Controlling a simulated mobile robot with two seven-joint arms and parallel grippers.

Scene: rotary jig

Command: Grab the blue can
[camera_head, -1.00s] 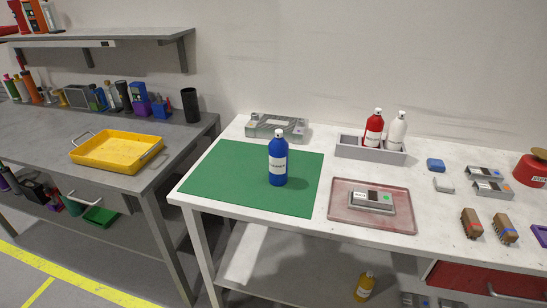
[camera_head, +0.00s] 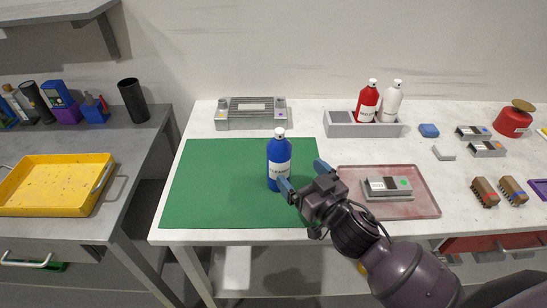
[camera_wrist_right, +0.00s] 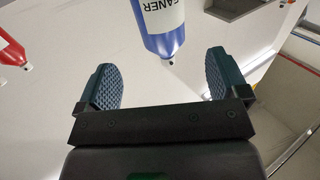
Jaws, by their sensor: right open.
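The blue can (camera_head: 279,155), a bottle shape with a white cap and white label, stands upright on the green mat (camera_head: 208,180). My right gripper (camera_head: 302,177) is open just to the right of the can, its fingers pointing toward it. The near finger overlaps the can's lower right edge in the head view; I cannot tell whether it touches. In the right wrist view the can (camera_wrist_right: 163,30) appears upside down, beyond and between the two spread fingers (camera_wrist_right: 162,82), with nothing held. My left gripper is not in view.
A grey holder (camera_head: 345,130) with a red bottle (camera_head: 367,104) and a white bottle (camera_head: 391,104) stands behind to the right. A pinkish tray (camera_head: 424,196) holding a grey device lies beside the mat. A grey metal jig (camera_head: 251,122) sits behind the can. The mat's left side is clear.

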